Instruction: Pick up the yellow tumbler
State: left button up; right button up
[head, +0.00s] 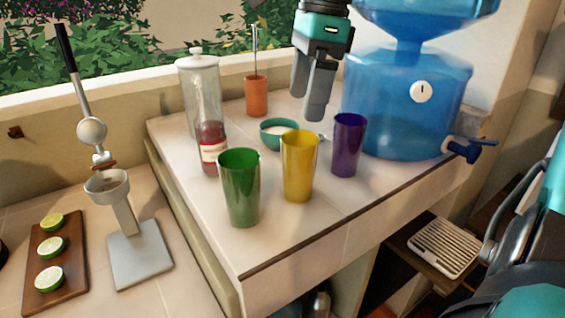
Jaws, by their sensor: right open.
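The yellow tumbler (299,170) stands upright on the tiled shelf, between the green tumbler (239,190) and the purple tumbler (348,148). My right gripper (308,105) comes down from the top of the head view with its fingers pointing down. It is open and empty, above and behind the yellow tumbler and apart from it. The tumbler is fully visible. My left gripper is not in view.
A teal bowl (274,136) sits behind the tumblers. A red bottle (211,150) and a glass jar (196,80) stand left. A blue water dispenser (400,105) stands right. The shelf's front edge (330,228) is clear before the tumblers.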

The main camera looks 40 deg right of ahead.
aim_at(297, 161)
jog(key=f, duration=0.3)
jog(key=a+f, duration=0.1)
jog(key=f, duration=0.7)
jog(key=shift+s+a+f, duration=0.2)
jog(key=shift+a+f, duration=0.05)
jog(key=shift+a, duration=0.1)
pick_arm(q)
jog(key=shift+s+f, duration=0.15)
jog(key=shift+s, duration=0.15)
pick_arm(e)
jog(key=shift+w+f, duration=0.1)
jog(key=shift+f, duration=0.2)
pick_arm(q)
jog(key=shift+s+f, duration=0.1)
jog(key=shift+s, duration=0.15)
pick_arm(e)
jog(key=c, duration=1.2)
jog(key=shift+o, duration=0.2)
jog(key=shift+r, duration=0.15)
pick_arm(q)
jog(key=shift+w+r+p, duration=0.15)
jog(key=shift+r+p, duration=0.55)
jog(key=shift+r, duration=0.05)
pick_arm(e)
notch_tip(297, 161, up, 20)
